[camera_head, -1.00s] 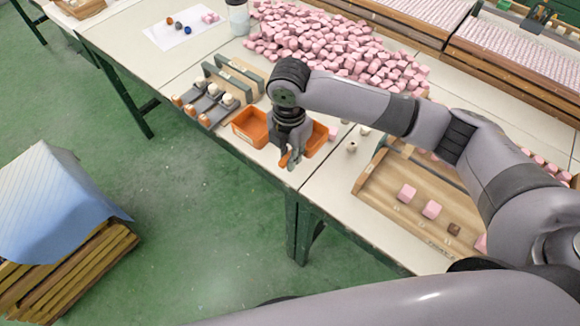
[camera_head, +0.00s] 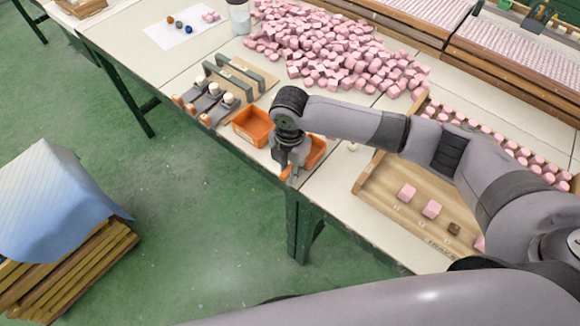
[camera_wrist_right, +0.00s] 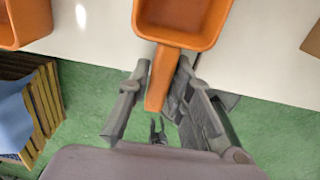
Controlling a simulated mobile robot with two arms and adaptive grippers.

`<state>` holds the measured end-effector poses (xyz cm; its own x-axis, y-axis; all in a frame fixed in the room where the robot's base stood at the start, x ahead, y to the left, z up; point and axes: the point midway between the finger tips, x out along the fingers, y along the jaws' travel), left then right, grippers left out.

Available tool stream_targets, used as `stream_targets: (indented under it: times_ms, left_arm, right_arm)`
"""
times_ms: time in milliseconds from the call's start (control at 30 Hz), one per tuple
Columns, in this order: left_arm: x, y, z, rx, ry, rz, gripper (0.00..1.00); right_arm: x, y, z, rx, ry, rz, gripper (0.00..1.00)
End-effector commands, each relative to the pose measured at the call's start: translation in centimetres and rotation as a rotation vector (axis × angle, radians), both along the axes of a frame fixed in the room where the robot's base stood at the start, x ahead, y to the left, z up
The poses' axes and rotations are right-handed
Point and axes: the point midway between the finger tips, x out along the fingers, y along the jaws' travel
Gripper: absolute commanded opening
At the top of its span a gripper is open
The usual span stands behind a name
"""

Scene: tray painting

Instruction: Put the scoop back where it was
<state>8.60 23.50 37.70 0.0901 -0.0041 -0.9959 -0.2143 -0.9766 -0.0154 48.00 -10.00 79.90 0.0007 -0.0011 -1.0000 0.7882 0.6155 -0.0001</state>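The orange scoop (camera_head: 317,151) is by the table's front edge, to the right of an orange bin, partly hidden by my right gripper. In the right wrist view its open bowl (camera_wrist_right: 185,22) is over the white tabletop and its handle (camera_wrist_right: 163,78) points out past the edge. I cannot tell whether the bowl touches the table. My left gripper is not in view.
The orange bin (camera_head: 252,126) stands close to the left of the scoop. A rack with grey scrapers (camera_head: 222,92) is further left. A wooden tray (camera_head: 400,210) with pink cubes is on the right. A heap of pink cubes (camera_head: 340,50) lies behind.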

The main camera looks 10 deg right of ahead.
Motion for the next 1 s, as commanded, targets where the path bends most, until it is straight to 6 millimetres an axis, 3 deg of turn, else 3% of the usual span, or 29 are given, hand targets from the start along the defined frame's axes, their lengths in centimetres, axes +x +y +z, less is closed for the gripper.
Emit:
stream_targets:
  times_ms: [200, 567, 667, 1000]
  left_arm:
    - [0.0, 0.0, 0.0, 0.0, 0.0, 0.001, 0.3]
    - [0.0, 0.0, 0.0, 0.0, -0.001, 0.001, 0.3]
    - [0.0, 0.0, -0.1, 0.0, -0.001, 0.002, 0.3]
    - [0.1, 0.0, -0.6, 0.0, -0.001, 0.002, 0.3]
  right_arm:
    - [0.0, 0.0, 0.0, 0.0, 0.0, 0.0, 0.35]
    - [0.0, 0.0, 0.6, 0.001, -0.001, 0.0, 0.35]
    - [0.1, 0.0, 2.0, 0.002, -0.002, 0.0, 0.35]
    - [0.1, 0.1, 9.1, 0.002, -0.002, 0.001, 0.35]
